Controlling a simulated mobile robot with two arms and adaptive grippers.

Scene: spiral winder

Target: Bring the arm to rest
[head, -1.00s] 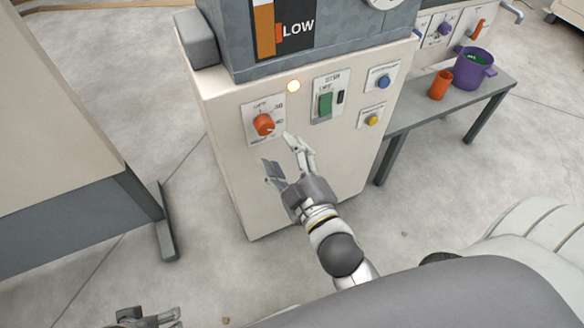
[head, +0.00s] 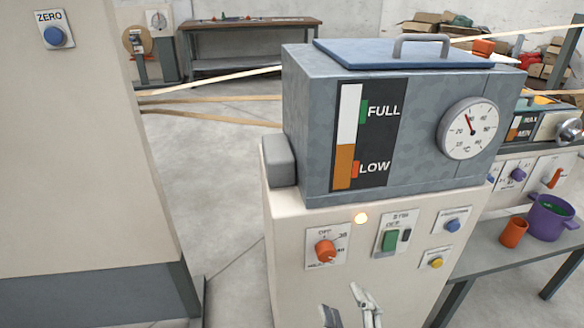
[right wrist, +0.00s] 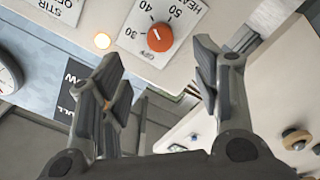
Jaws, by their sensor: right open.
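My right gripper (head: 346,314) is at the bottom edge of the head view, in front of the cream machine cabinet (head: 290,250). In the right wrist view its two fingers (right wrist: 163,88) are spread apart with nothing between them. The orange heater knob (head: 325,250) is on the cabinet front, above the gripper in the head view. In the right wrist view the knob (right wrist: 160,37) shows beyond the fingers, apart from them. Most of my right arm is out of the head view. My left gripper is not in view.
A grey tank (head: 415,120) with a level gauge and dial tops the cabinet. A green switch (head: 390,240), a blue button (head: 453,226) and a yellow button (head: 436,263) are beside the knob. A side table (head: 500,262) holds an orange cup (head: 513,232) and purple pot (head: 550,218).

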